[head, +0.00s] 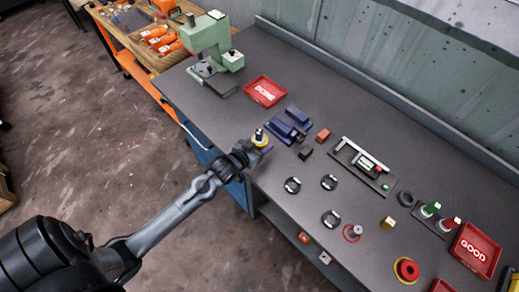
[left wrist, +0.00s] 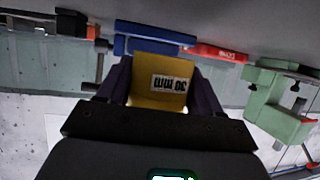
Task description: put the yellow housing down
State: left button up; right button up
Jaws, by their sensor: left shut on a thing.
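The yellow housing (left wrist: 150,92), with a "30 mm" label, is between the dark fingers of my left gripper (left wrist: 163,98) in the left wrist view. The gripper is shut on it. In the head view my left gripper (head: 257,149) is at the near left edge of the grey bench (head: 205,105), just left of and in front of the blue fixture. Only a little yellow of the housing (head: 259,144) shows there; the fingers hide the rest. I cannot tell whether it touches the bench. My right gripper is not in view.
The blue fixture (head: 287,127) is close to the right. A red tray (head: 265,91) and a green press (head: 212,45) stand behind. Small orange (head: 323,135) and black blocks (head: 305,154), several black rings and a red "GOOD" tray (head: 474,251) lie to the right.

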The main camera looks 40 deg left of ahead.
aim_at(260, 149)
pick_arm(q)
jog(key=shift+f, duration=1.7)
jog(key=shift+f, duration=0.2)
jog(key=o, duration=1.3)
jog(key=shift+f, duration=0.1)
